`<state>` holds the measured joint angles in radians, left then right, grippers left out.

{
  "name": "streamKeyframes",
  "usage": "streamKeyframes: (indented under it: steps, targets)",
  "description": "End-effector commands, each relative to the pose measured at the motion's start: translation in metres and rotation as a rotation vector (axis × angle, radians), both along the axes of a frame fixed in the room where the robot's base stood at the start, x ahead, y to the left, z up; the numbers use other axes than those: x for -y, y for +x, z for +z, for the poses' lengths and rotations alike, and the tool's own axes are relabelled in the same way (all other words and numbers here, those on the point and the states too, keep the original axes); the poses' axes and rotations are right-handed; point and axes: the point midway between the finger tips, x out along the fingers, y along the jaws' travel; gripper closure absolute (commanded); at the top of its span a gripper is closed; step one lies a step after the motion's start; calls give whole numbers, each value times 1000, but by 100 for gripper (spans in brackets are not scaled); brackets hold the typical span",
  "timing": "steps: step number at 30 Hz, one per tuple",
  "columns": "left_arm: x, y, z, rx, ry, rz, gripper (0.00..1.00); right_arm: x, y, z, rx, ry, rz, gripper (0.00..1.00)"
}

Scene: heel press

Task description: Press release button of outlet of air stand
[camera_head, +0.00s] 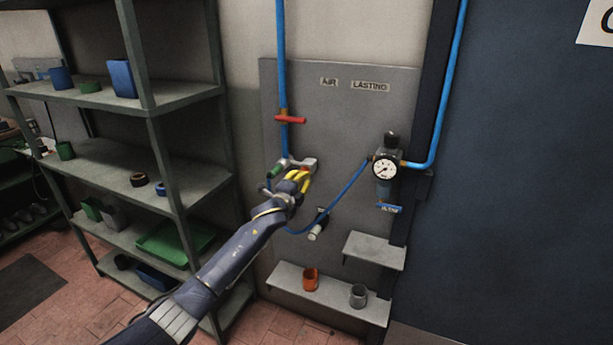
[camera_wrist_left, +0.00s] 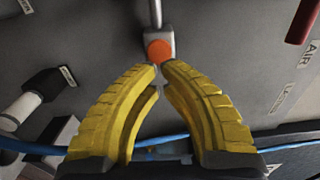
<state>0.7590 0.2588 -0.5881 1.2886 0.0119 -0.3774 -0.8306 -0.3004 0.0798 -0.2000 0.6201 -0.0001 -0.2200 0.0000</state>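The air stand is a grey panel (camera_head: 340,110) labelled AIR and LASTING. A grey metal outlet (camera_head: 311,162) sits on it at the lower end of the blue pipe, partly hidden by my gripper. In the left wrist view the outlet's orange release button (camera_wrist_left: 159,50) is just beyond my fingertips. My left gripper (camera_head: 303,176) has yellow fingers and is at the outlet; in the wrist view its fingertips (camera_wrist_left: 160,67) are together, with nothing between them. I cannot tell whether they touch the button. My right gripper is in neither view.
A red valve handle (camera_head: 290,119) is above the outlet. A gauge regulator (camera_head: 386,168) is to the right, with a blue hose (camera_head: 345,188) curving below it. A white-ended fitting (camera_head: 317,230) and a ledge (camera_head: 335,301) with two cups are below. Shelving (camera_head: 160,150) stands left.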

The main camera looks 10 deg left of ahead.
Motion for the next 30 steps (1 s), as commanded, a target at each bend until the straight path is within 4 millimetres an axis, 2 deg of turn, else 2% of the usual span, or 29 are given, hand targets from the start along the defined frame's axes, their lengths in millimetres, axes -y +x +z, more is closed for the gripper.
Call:
streamKeyframes:
  steps: [9,25,30]
  targets:
    - [6,22,0,0,0,0,100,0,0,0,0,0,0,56]
    - [7,25,0,1,0,0,100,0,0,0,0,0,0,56]
    - [-8,28,0,0,1,18,100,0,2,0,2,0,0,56]
